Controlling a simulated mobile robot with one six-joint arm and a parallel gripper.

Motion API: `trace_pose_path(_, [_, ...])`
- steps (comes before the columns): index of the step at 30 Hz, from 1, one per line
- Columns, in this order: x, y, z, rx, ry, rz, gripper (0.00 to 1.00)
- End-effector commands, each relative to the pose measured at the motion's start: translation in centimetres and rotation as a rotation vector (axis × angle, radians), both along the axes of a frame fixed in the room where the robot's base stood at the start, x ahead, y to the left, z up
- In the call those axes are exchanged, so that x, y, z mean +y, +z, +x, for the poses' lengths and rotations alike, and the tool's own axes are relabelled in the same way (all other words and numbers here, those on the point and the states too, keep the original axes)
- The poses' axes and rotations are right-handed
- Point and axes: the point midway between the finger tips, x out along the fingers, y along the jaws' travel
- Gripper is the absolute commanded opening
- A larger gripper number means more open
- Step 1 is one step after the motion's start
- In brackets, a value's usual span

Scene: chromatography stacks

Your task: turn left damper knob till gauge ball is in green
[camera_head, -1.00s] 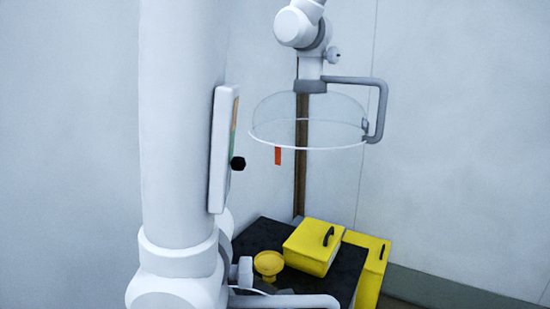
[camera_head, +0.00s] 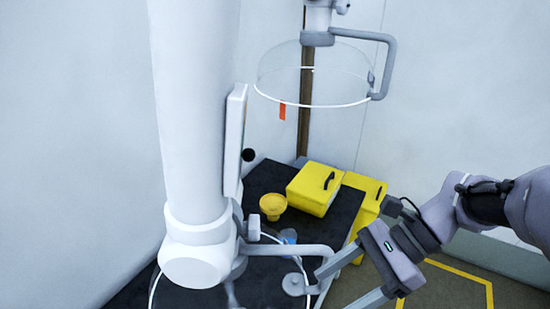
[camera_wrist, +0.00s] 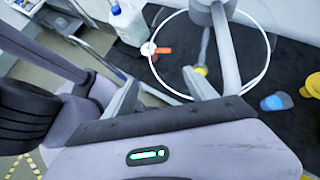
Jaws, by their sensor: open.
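The gauge is a flat white panel (camera_head: 236,140) on the thick white column, seen nearly edge-on. Its black ball (camera_head: 248,155) sticks out near the lower part; the coloured bands are barely visible, so I cannot tell which band it is at. A small grey knob (camera_head: 253,228), apparently the left damper knob, sits on the joint at the column's foot. My gripper (camera_head: 331,288) is open and empty, right of the knob and apart from it, near the hood handle's end. The wrist view shows its open fingers (camera_wrist: 162,82) over the hood area; I cannot make out the knob there.
A clear hood with a white rim (camera_wrist: 266,75) and grey handle (camera_head: 290,250) hangs below the joint. Another hood (camera_head: 312,104) hangs behind. A black bench (camera_head: 340,212) holds a yellow box (camera_head: 315,188) and yellow funnel (camera_head: 273,206). A bottle (camera_wrist: 127,24) stands nearby.

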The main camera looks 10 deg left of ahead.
Motion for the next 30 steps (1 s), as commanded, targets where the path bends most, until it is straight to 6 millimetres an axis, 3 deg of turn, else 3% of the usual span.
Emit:
trace_pose_path(1, [-0.2, 2.3, 2.1, 0.169, -0.098, 0.102, 0.65])
trace_pose_path(3, [-0.7, 3.5, 5.1, 0.391, -0.227, 0.249, 0.65])
trace_pose_path(6, [-2.0, 4.1, 8.6, 0.612, -0.354, 0.406, 0.65])
trace_pose_path(10, [-3.2, 3.9, 10.9, 0.75, -0.43, 0.51, 0.65])
trace_pose_path(14, [-1.9, 3.7, 10.9, 0.767, -0.436, 0.524, 0.65])
trace_pose_path(24, [8.1, 3.6, 9.3, 0.767, -0.432, 0.52, 0.65])
trace_pose_path(30, [12.4, 3.6, 8.8, 0.764, -0.433, 0.52, 0.65])
